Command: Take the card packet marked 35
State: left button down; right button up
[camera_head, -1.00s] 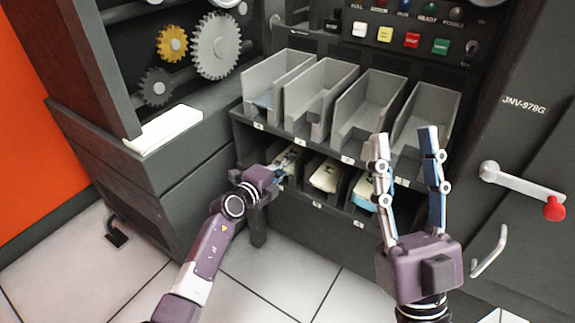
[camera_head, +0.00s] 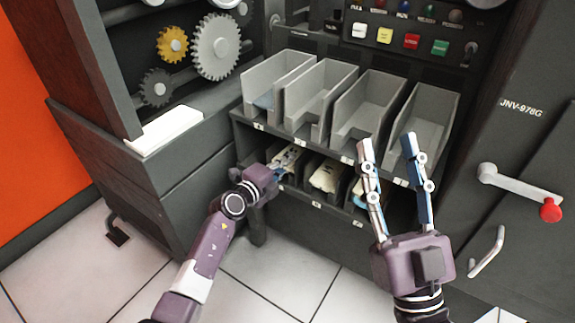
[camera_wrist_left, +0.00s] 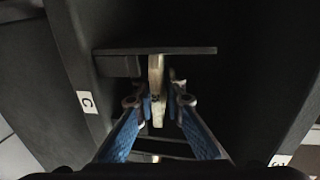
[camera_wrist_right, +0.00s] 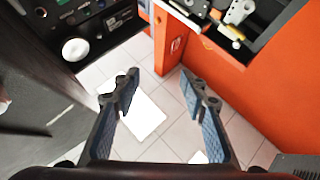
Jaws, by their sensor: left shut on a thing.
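My left gripper (camera_head: 279,173) reaches into the left bay of the lower row in the machine. In the left wrist view its fingers (camera_wrist_left: 155,99) are shut on a pale card packet (camera_wrist_left: 157,80), seen edge-on. The packet shows partly in the head view (camera_head: 288,157). Its marking cannot be read. Two more pale packets, a middle one (camera_head: 325,176) and a right one with blue (camera_head: 357,186), lie in the neighbouring lower bays; the right one is partly behind my right gripper. My right gripper (camera_head: 386,146) is open and empty, in front of the racks.
Several grey open bins (camera_head: 365,105) stand in a row above the bays. A shelf edge (camera_wrist_left: 155,50) lies just beyond the left fingers, and a side wall tagged C (camera_wrist_left: 87,102) stands beside them. A lever with a red knob (camera_head: 550,209) sticks out at right.

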pick_arm(q)
jog(key=shift+p, duration=0.3)
pick_arm(e)
jog(key=shift+w+a+f+g, duration=0.1)
jog(key=shift+w+f+g, duration=0.4)
jog(key=shift+f, duration=0.25)
jog(key=shift+w+f+g, duration=0.4)
jog(key=shift+w+f, duration=0.15)
jog(key=shift+f, duration=0.15)
pick_arm(q)
jog(key=shift+s, duration=0.15)
pick_arm(e)
jog(key=shift+w, duration=0.1)
